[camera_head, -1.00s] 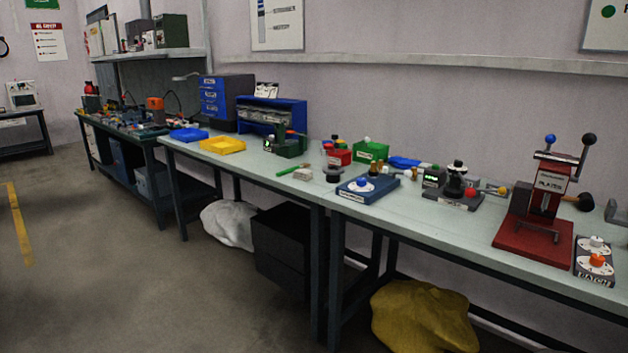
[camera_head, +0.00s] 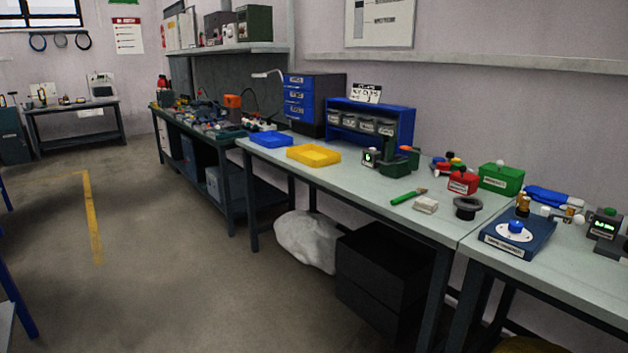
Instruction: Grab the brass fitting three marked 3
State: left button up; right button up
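Neither of my grippers shows in the head view.
The pale workbench (camera_head: 462,228) bears a yellow tray (camera_head: 313,155), blue tray (camera_head: 271,140), blue bin rack (camera_head: 400,126), red box (camera_head: 463,183), green box (camera_head: 501,180) and dark ring (camera_head: 467,207). A white sack (camera_head: 307,240) lies below. The floor (camera_head: 160,270) at left is open.

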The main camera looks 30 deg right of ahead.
aim_at(525, 202)
jog(key=z, duration=0.1)
jog(key=i, duration=2.15)
jog(key=z, duration=1.8)
jog(key=i, duration=1.05)
jog(key=z, duration=0.95)
